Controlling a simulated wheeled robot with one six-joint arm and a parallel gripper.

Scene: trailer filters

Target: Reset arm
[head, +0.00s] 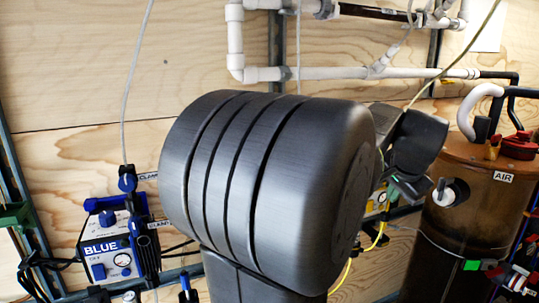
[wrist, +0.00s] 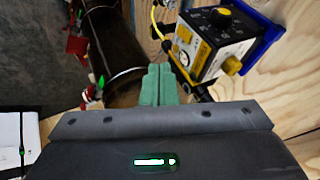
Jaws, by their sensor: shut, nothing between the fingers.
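My gripper (wrist: 159,72) shows in the wrist view as two green fingers pressed together, shut and empty. It points toward the space between a brown tank and a yellow-and-white control box, touching neither as far as I can see. In the head view, my arm's big dark grey link fills the middle. The dark wrist part of my arm shows behind it at the right, in front of the wall; the fingertips are not clear there.
The brown tank labelled AIR (head: 470,215) stands at the right, with a red cap and hoses. A blue control box (head: 110,250) is on the left. White pipes (head: 330,73) run along the plywood wall. The yellow control box (wrist: 208,45) is mostly hidden in the head view.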

